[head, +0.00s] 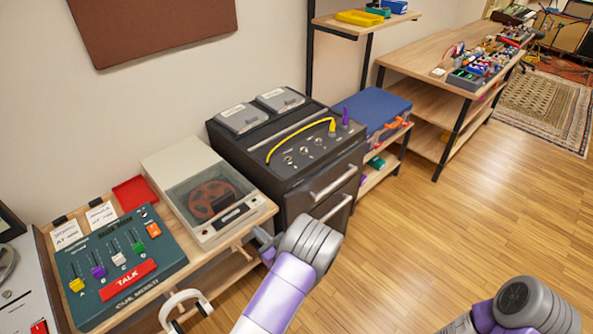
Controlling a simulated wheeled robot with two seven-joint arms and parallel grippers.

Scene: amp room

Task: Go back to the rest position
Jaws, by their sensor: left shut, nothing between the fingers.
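My left arm comes up from the bottom centre, with purple and grey links. Its gripper (262,243) points left, is shut and empty, and appears in front of the right edge of the wooden bench (262,217). It is partly hidden by my own grey wrist. My right arm shows only as a grey and purple link at the bottom right; its gripper is out of view.
A green mixer (160,262) with a TALK button and a tape recorder (160,165) are on the bench. A dark cabinet (290,185) with a yellow cable (290,138) stands behind. A blue case (372,105) sits on a shelf. The wooden floor (450,225) at right is clear.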

